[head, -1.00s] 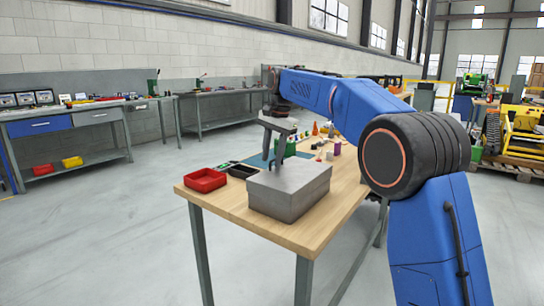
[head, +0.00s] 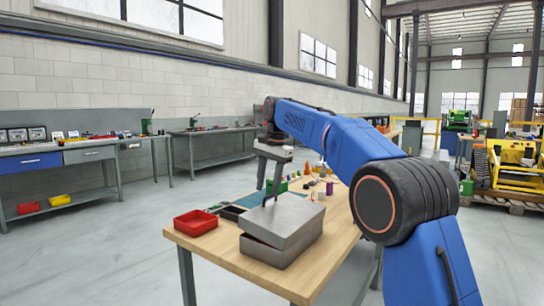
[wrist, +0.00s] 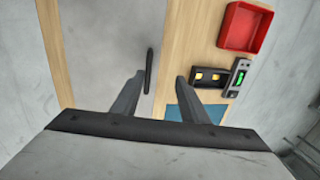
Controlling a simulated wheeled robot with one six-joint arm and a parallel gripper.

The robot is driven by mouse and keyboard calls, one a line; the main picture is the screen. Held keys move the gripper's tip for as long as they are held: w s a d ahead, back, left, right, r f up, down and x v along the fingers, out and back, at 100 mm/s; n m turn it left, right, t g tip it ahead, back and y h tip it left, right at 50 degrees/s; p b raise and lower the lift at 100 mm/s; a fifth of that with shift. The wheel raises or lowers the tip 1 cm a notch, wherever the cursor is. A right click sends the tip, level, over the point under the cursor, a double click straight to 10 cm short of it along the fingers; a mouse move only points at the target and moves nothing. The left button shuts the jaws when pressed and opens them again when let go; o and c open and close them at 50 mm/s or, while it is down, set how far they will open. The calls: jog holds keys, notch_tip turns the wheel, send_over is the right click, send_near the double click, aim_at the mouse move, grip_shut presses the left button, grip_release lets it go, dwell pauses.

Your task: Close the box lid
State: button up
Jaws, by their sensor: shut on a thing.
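The grey metal box (head: 268,257) stands on the wooden workbench. A dark thin handle (head: 269,193) rises at the lid's far left edge. My gripper (head: 271,180) reaches down at that edge, its jaws on the handle. In the wrist view the handle (wrist: 150,70) lies between the fingertips of my gripper (wrist: 160,76), close to the left finger. The lid (wrist: 110,50) fills the left part there.
A red tray (head: 196,222) and a small black tray (head: 232,212) stand left of the box. Several small items, including a purple one (head: 329,188), stand behind it. The workbench's front corner (head: 290,286) is bare.

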notch_tip(320, 180, up, 13)
jog(key=s+d, duration=0.1)
jog(key=shift+s+d+f, duration=0.2)
jog(key=shift+d, duration=0.1)
dwell(0.4)
jog(key=s+d+f+n+t, duration=0.1)
jog(key=s+d+f+n, duration=0.15)
jog(key=s+d, duration=0.75)
jog(key=s+d+f+n+t, duration=0.1)
jog(key=s+d+f, duration=0.3)
jog(key=s+d, duration=0.55)
jog(key=s+d+f+n, duration=0.2)
jog(key=s+d+f, duration=0.2)
jog(key=s+f, duration=1)
jog(key=s+d+f+n+t+h, duration=0.1)
jog(key=s+d+f+n, duration=0.1)
jog(key=s+f, duration=1.2)
jog(key=shift+s+d+f+t+h, duration=0.3)
jog(key=shift+d+f, duration=0.35)
jog(key=shift+d, duration=0.25)
